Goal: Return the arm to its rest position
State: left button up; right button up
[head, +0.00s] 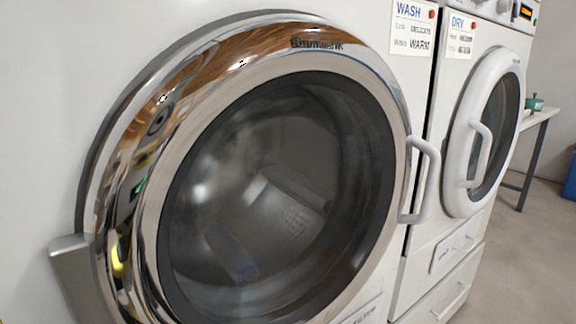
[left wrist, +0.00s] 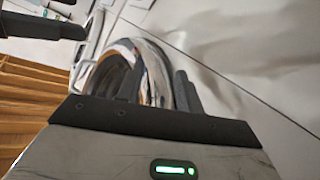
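My left gripper (left wrist: 155,80) shows in the left wrist view. Its two dark fingers stand apart, with the chrome door ring of the washer seen beyond and between them. Nothing shows held between them. In the head view the washer (head: 45,150) fills the left and middle. Its round chrome-rimmed door (head: 140,170) looks shut, with a dark glass window and a pale handle (head: 425,180) at its right. Neither gripper shows in the head view. I do not see my right gripper for certain.
A dryer (head: 462,90) with a shut white round door (head: 470,85) stands right of the washer. Beyond it are a table (head: 537,118) with a small green item (head: 534,103) and a blue bin (head: 571,178). Floor is clear at right. A dark bar (left wrist: 40,26) is unclear.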

pick_arm(q)
jog(key=s+a+r+g+y+p, duration=0.2)
jog(key=a+r+p, duration=0.3)
jog(key=p, duration=1.2)
jog(key=shift+s+r+m+y, duration=0.4)
jog(key=shift+r+y, duration=0.4)
jog(key=shift+r, duration=0.15)
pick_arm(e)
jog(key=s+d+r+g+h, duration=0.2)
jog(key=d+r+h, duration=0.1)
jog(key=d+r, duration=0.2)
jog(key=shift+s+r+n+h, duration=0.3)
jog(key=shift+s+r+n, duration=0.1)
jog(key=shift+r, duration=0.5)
